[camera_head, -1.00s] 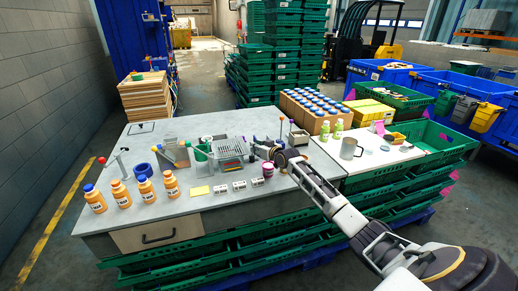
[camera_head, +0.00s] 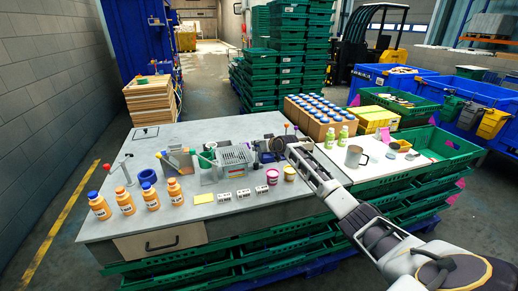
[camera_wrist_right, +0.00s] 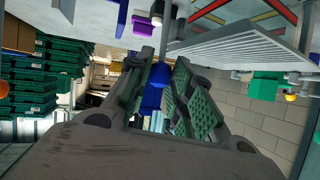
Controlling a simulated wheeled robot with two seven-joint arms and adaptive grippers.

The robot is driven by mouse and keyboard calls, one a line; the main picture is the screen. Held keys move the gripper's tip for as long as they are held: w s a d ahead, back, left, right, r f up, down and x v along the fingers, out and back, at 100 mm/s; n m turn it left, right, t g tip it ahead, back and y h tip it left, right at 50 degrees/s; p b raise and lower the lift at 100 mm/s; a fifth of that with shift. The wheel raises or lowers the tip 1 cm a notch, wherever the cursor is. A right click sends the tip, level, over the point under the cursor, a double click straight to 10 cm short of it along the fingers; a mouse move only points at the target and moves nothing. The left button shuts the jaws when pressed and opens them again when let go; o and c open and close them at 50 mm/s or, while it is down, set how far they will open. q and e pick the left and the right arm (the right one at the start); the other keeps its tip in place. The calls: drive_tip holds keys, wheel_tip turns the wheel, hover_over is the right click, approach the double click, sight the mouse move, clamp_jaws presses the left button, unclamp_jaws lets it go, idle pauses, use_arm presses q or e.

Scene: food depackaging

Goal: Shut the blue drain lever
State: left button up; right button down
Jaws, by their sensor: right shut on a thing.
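The grey drain station with its slatted grate (camera_head: 234,155) stands near the middle of the grey table. My right gripper (camera_head: 262,147) is at the right side of this station, its arm reaching in from the lower right. In the right wrist view my gripper (camera_wrist_right: 165,88) is closed around a blue piece, the blue drain lever (camera_wrist_right: 152,96), which sits between its ridged fingers below the grate. The lever is largely hidden by the fingers, and its angle cannot be told. In the head view the gripper covers it. My left gripper does not show.
Several orange bottles (camera_head: 126,201) with blue caps stand at the left. Small white blocks (camera_head: 243,194), a magenta jar (camera_head: 272,177) and a yellow-topped jar (camera_head: 290,174) line the front. A metal mug (camera_head: 354,156) stands on the right.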

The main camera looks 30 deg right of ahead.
drive_tip(key=shift+w+d+r, duration=0.25)
drive_tip(key=shift+w+r, duration=0.4)
drive_tip(key=shift+r, duration=0.25)
drive_tip(key=shift+w+d+r, duration=0.1)
drive_tip(key=shift+d, duration=0.05)
drive_tip(key=c, duration=1.5)
unclamp_jaws()
drive_tip(key=shift+c, duration=0.2)
drive_tip(key=shift+o, duration=1.2)
drive_tip(key=shift+w+f, duration=0.15)
drive_tip(key=shift+f, duration=0.05)
drive_tip(key=shift+o, duration=0.5)
drive_tip(key=shift+f, duration=0.3)
drive_tip(key=shift+s, duration=0.2)
